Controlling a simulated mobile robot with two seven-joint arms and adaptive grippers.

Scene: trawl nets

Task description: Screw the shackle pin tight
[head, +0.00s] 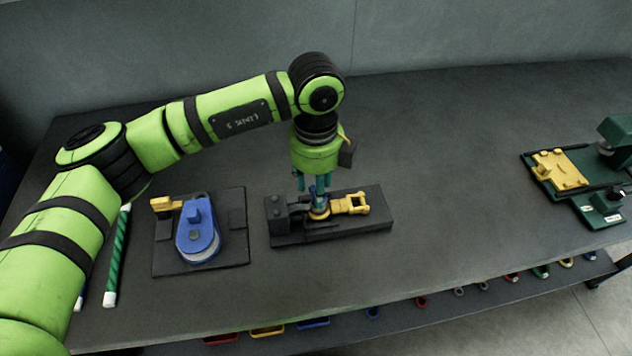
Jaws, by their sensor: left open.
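The yellow shackle (349,204) lies on a dark fixture block (375,222) in the middle of the bench. A small blue part, which looks like the pin's head (319,198), stands upright at the shackle's left end. My left gripper (314,185) points straight down over this end, its teal fingers open around or just above the blue part. I cannot tell whether the fingers touch it. The fingers hide part of the pin and its hole. My right gripper is not in view.
Left of the fixture, a blue pulley block (198,232) sits on a dark plate (240,252). A green device with a yellow plate (560,172) stands at the right. The bench between is clear.

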